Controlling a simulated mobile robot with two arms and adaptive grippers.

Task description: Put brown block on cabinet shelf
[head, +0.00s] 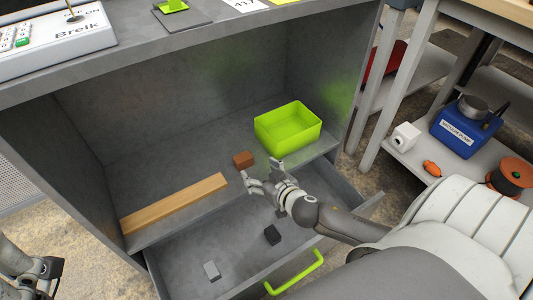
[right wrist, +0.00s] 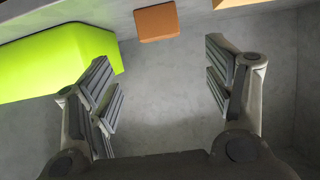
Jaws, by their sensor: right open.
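The small brown block (head: 243,159) sits on the cabinet shelf (head: 150,165), between the wooden board and the green bin. It also shows at the top of the right wrist view (right wrist: 156,22). My right gripper (head: 262,177) is open and empty, just in front of the block near the shelf's front edge. In the right wrist view its two fingers (right wrist: 160,90) are spread wide, with the block beyond the tips and apart from them. My left gripper (head: 40,270) shows only partly at the lower left, away from the block, and its jaws are unclear.
A long wooden board (head: 175,203) lies along the shelf's front. A lime green bin (head: 288,128) stands right of the block. Below, an open drawer with a green handle (head: 295,274) holds a dark block (head: 272,235) and a grey block (head: 211,270). The cabinet top overhangs the shelf.

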